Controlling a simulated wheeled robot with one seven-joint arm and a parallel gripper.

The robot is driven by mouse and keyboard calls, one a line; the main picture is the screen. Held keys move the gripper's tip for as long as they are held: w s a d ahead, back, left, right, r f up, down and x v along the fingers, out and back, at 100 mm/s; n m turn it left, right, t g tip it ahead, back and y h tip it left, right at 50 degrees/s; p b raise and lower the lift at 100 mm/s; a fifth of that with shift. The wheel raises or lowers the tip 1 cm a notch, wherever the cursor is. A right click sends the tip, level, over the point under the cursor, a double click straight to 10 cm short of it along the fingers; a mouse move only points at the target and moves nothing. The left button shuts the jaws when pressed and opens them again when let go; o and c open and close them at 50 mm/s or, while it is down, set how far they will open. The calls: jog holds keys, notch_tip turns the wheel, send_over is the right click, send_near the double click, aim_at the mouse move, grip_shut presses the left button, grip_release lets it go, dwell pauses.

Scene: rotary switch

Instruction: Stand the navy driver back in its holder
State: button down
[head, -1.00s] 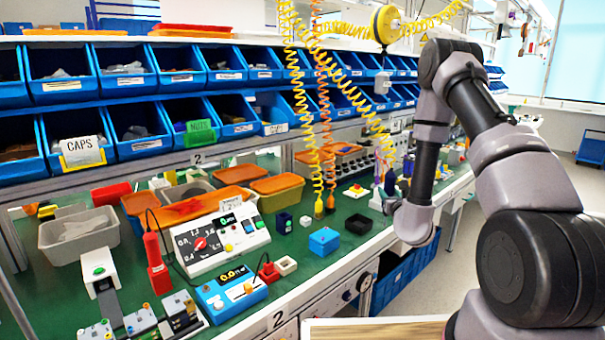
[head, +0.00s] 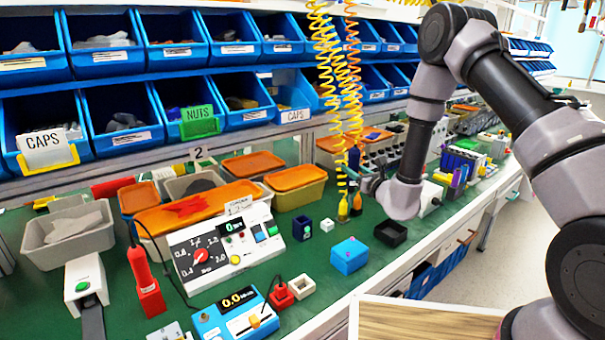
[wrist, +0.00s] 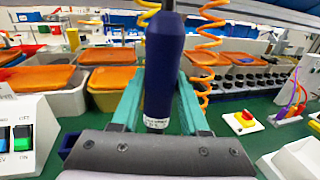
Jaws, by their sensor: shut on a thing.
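The navy driver (wrist: 165,70) stands about upright in the middle of the wrist view, with a small white label near its lower end. My gripper (wrist: 158,85) has its teal fingers on either side of the handle and is shut on it. In the head view my gripper (head: 370,183) is over the bench by the hanging coiled cords; the driver is hard to make out there. A small navy open-topped block (head: 302,228), which looks like the holder, stands on the green bench left of my gripper. I see nothing in it.
Yellow and orange coiled cords (head: 345,100) hang close to my gripper. A blue block (head: 349,256), a black tray (head: 390,234) and a white open box (head: 303,287) stand nearby. A meter console (head: 225,245) is left of the navy block. Orange-lidded bins (head: 295,185) are behind.

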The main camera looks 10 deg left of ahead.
jog(key=s+a+n+g+y, duration=0.2)
jog(key=s+a, duration=0.1)
jog(key=a, duration=0.5)
jog(key=s+a+n+g+y, duration=0.2)
jog(key=s+a, duration=0.2)
jog(key=a, duration=0.3)
notch_tip(320, 180, down, 10)
jog(key=shift+r, duration=0.2)
jog(key=shift+f, duration=0.45)
dwell(0.9)
jog(key=shift+c, duration=1.6)
grip_release()
jog(key=shift+d, duration=0.15)
jog(key=v, duration=1)
jog(key=shift+s+d, duration=0.2)
jog(key=shift+s, duration=0.05)
